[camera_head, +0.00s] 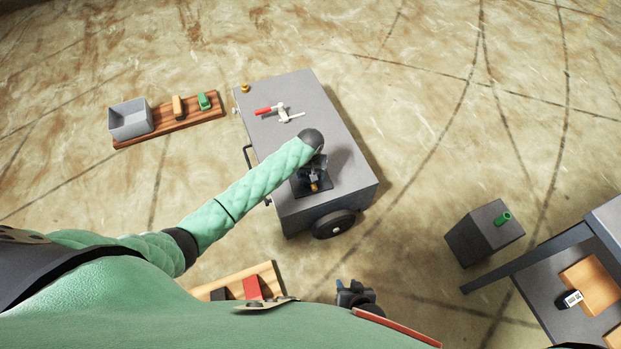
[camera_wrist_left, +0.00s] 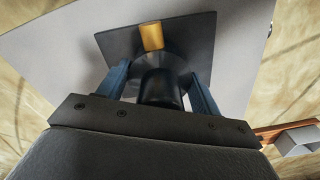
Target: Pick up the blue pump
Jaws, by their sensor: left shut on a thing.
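The pump (camera_head: 316,187) is a dark piece with a square plate and a small orange part, on top of the grey cart. No clear blue shows on its body. In the left wrist view the pump's black cylinder (camera_wrist_left: 160,82) stands between the two bluish fingers, with its square plate (camera_wrist_left: 118,42) beyond. My left gripper (camera_head: 313,165) reaches down over the cart and is shut on the pump. My arm hides part of it in the head view. Whether the plate touches the cart top is unclear. My right gripper (camera_head: 355,293) is low in the middle, away from the cart; its jaw gap is unclear.
The grey cart (camera_head: 300,92) also bears a red-handled clamp (camera_head: 278,112). A wooden board (camera_head: 180,124) with a grey bin (camera_head: 130,120) lies left. A dark box (camera_head: 485,235) and a table (camera_head: 540,284) stand right. Open floor lies between cart and box.

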